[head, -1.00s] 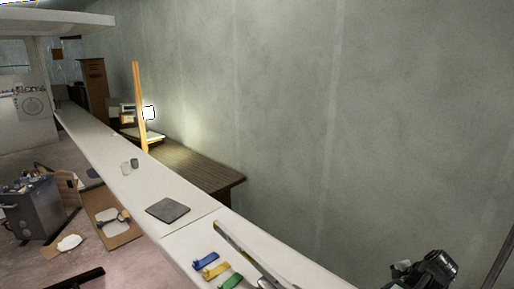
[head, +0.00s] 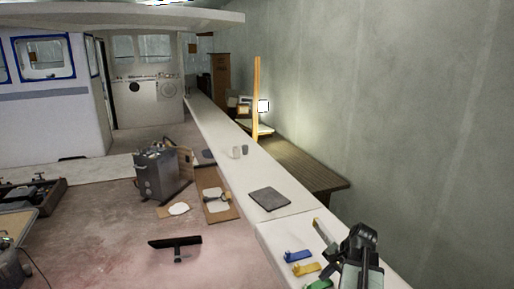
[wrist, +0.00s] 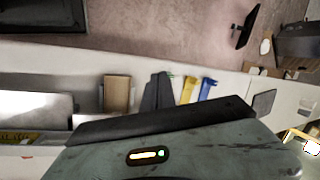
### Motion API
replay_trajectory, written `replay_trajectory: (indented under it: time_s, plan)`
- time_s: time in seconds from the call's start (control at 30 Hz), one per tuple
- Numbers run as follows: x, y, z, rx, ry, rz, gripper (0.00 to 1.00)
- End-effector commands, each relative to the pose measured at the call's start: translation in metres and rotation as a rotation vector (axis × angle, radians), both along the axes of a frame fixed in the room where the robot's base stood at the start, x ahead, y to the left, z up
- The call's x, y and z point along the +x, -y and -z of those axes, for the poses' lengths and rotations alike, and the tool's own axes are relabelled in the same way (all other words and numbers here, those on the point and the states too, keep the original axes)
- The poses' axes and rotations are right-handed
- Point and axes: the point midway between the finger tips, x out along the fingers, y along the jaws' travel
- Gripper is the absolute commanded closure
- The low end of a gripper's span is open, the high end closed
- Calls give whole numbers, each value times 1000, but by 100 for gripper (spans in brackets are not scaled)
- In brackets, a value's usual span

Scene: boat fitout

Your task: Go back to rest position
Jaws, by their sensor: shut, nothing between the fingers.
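My gripper (head: 360,238) is at the end of my dark arm at the lower right of the head view. It is raised over the near end of the long white bench (head: 285,228). It is shut and empty, touching none of the tools as far as I can see. Its fingertips are hard to make out. In the wrist view a grey-green part of mine with a small lit indicator fills the bottom and hides what is behind it.
Blue (head: 298,256), yellow (head: 306,269) and green (head: 319,284) tools lie on the bench near my arm, with a dark flat pad (head: 269,200) beyond. A grey machine (head: 160,175) stands on the floor at left. The wall is close on the right; open floor lies left.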

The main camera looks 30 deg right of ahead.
Motion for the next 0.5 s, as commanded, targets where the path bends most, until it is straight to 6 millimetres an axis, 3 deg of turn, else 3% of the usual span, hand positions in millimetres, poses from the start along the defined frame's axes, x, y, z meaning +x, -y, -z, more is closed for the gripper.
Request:
replay_trajectory:
  time_s: [0.03,0.1,0.2,0.3,0.4,0.5]
  plan:
    - [29,-39,10,-9,-10,-93,100]
    - [60,-92,18,-28,-28,-220,100]
    - [94,-171,30,-62,-50,-405,100]
    - [114,-251,42,-104,-73,-596,100]
    - [121,-325,52,-154,-94,-781,100]
    - [118,-382,60,-207,-111,-943,100]
